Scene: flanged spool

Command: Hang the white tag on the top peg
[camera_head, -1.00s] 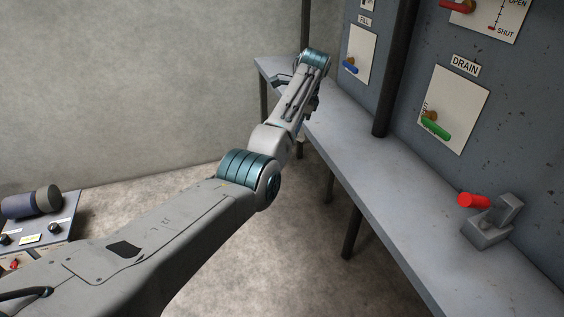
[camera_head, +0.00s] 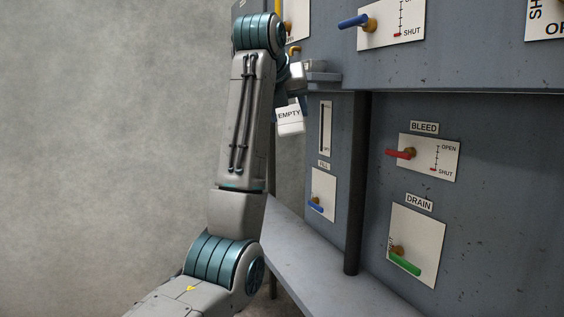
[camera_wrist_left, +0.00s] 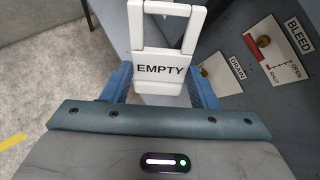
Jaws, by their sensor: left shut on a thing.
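The white tag (camera_head: 290,121), marked EMPTY, hangs below the end of my left arm in the head view. It also shows in the wrist view (camera_wrist_left: 160,71), with its open white loop pointing away from my wrist. My left gripper (camera_wrist_left: 163,88) is shut on the tag, with blue fingers at both sides of it. In the head view my own wrist hides most of the gripper. I cannot make out the top peg for certain; a small orange-yellow piece (camera_head: 295,50) shows beside my wrist. My right gripper is not in view.
A grey panel wall (camera_head: 460,72) stands on the right with levers: blue above, red at BLEED (camera_head: 401,153), green at DRAIN (camera_head: 405,264). A grey ledge (camera_head: 322,76) juts out near the tag. A bench (camera_head: 300,260) runs below. The left wall side is clear.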

